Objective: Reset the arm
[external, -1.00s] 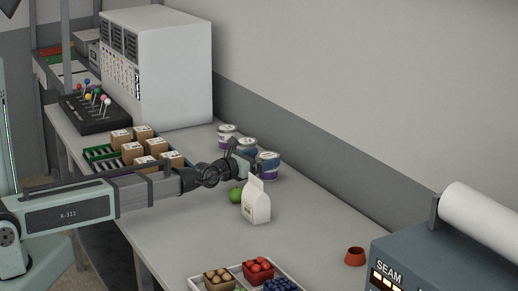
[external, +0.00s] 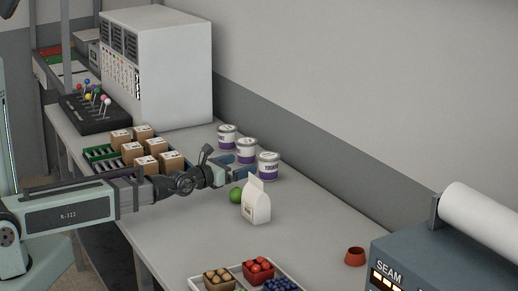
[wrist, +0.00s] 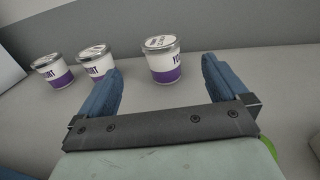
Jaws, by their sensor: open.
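My gripper (external: 243,172) is open and empty, low over the table, with its blue fingers apart. In the wrist view my gripper (wrist: 160,85) faces three white and purple yogurt tubs. The tub nearest the right (wrist: 162,60) stands beyond the gap between the fingertips, the middle tub (wrist: 97,62) is just beyond the left finger, and the third tub (wrist: 52,71) is farther left. In the external view the tubs (external: 268,166) stand upright in a row behind my gripper, near the wall.
A white carton (external: 257,203) and a green round fruit (external: 236,195) stand close in front of my gripper. Brown boxes (external: 146,162) sit in a green rack beside my arm. A fruit tray (external: 292,270) and a red pot (external: 355,257) are nearer the camera.

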